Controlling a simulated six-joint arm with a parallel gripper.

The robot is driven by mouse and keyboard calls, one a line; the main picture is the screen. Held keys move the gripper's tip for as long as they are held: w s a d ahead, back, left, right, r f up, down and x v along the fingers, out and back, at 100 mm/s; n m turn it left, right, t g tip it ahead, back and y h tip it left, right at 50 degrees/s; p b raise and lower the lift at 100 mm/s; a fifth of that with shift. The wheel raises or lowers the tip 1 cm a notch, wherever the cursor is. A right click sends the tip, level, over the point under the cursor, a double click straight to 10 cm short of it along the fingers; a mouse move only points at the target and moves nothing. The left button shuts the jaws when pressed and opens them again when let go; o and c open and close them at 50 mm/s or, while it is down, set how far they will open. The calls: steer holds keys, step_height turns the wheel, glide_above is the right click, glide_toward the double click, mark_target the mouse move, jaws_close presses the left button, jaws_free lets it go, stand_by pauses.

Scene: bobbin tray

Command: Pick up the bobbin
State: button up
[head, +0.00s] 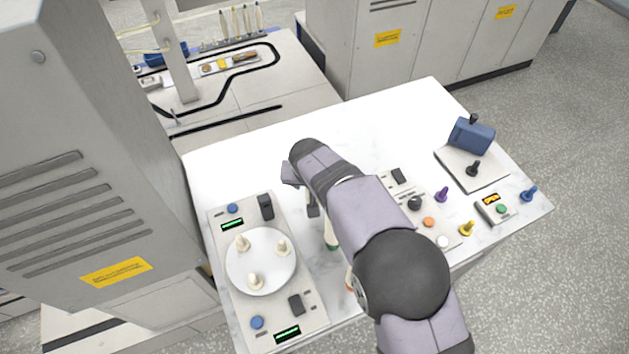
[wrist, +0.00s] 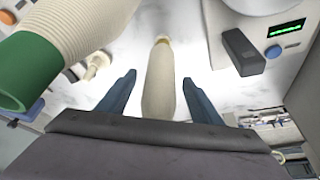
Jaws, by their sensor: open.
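A cream bobbin (wrist: 160,85) with a yellowish tip lies between the two fingers of my gripper (wrist: 158,77) in the wrist view. The gripper is open, with a visible gap on each side of the bobbin. A second, ribbed cream bobbin (wrist: 70,40) with a green end is large at the left of the wrist view, outside the fingers. In the head view, my gripper (head: 313,207) is pointed down right of the panel, partly hidden by my arm. A bobbin with a green base (head: 331,242) and an orange-based one (head: 349,286) show partly behind my arm.
A control panel (head: 222,287) with a round white plate (head: 262,277) carrying three cream pegs stands at the left. Another panel (head: 434,228) with knobs and a blue device (head: 472,136) on a plate are at the right. The white table (head: 350,135) is clear at the back.

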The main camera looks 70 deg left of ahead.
steer(key=c, duration=1.2)
steer(key=shift+r, duration=0.1)
